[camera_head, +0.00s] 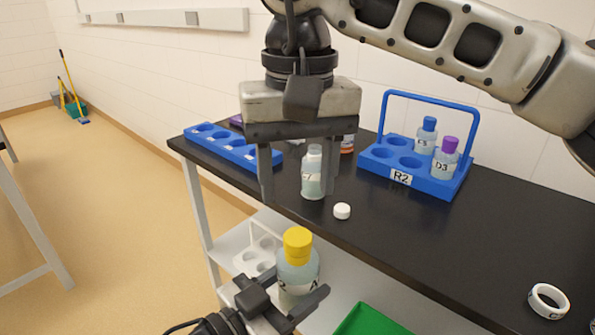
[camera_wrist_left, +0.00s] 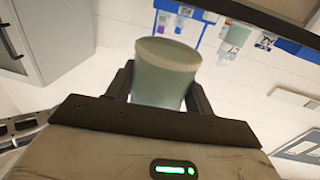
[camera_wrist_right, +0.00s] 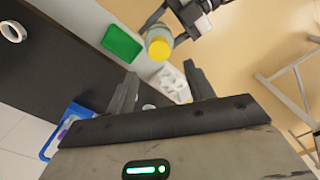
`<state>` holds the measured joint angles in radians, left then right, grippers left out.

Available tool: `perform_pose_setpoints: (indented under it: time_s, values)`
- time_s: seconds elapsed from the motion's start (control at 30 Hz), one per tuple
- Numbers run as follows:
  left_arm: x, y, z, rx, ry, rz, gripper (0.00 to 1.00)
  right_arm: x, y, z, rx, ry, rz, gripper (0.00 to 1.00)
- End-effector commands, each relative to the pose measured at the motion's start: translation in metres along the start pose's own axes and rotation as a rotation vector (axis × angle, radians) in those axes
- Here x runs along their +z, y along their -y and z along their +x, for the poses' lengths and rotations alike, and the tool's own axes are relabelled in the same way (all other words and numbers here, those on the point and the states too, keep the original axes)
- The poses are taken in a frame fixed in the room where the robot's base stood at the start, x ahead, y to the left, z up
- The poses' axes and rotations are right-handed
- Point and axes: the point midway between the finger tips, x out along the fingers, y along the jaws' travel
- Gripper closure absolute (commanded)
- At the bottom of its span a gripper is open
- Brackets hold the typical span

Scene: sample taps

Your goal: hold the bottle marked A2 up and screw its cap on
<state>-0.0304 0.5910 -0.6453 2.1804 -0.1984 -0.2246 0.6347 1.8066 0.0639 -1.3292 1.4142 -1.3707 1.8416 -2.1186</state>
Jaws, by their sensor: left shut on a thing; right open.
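My left gripper (camera_head: 290,293) is shut on a translucent bottle (camera_head: 298,275) with a partly hidden dark label, and holds it upright in front of the bench. Only part of the marking shows, so I cannot read it fully. A yellow cap (camera_head: 298,244) sits on top of the bottle; how tightly it is on, I cannot tell. The left wrist view shows the bottle's base (camera_wrist_left: 168,60) between the fingers. My right gripper (camera_head: 300,182) is open and empty, pointing down above and behind the cap. The cap also shows in the right wrist view (camera_wrist_right: 159,49), beyond the right fingers.
On the black bench (camera_head: 440,240) stand an uncapped bottle (camera_head: 312,180), a loose white cap (camera_head: 342,211), blue rack R2 (camera_head: 400,178) with two bottles, another blue rack (camera_head: 232,147) and a white ring (camera_head: 548,301). A green tray (camera_head: 368,322) and white rack (camera_head: 252,262) are lower.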

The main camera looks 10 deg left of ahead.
Motion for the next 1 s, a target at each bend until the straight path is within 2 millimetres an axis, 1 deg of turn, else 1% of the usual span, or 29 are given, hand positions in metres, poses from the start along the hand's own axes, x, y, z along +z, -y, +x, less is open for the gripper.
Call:
perform_pose_setpoints:
  time_s: [0.1, 0.2, 0.53, 0.63, 0.77, 1.0]
  values:
    - [-0.001, 0.000, 0.000, 0.001, -0.003, 0.000, 1.00, 0.000, 0.001, -0.001, 0.009, 0.004, -0.137, 0.47]
    - [-0.001, 0.000, 0.000, 0.001, -0.003, 0.000, 1.00, 0.001, 0.001, -0.002, 0.013, 0.007, -0.199, 0.47]
    - [-0.001, 0.000, 0.000, 0.001, -0.003, 0.000, 1.00, 0.001, 0.001, -0.002, 0.014, 0.008, -0.220, 0.47]
    - [-0.001, 0.000, 0.000, 0.001, -0.003, 0.000, 1.00, 0.001, 0.001, 0.001, 0.014, 0.009, -0.219, 0.47]
    - [-0.001, 0.000, 0.000, 0.001, -0.003, 0.000, 1.00, 0.000, 0.000, 0.014, 0.015, 0.010, -0.218, 0.47]
    - [-0.001, 0.000, 0.000, 0.001, -0.003, 0.000, 1.00, 0.001, 0.000, 0.051, 0.014, 0.011, -0.218, 0.47]
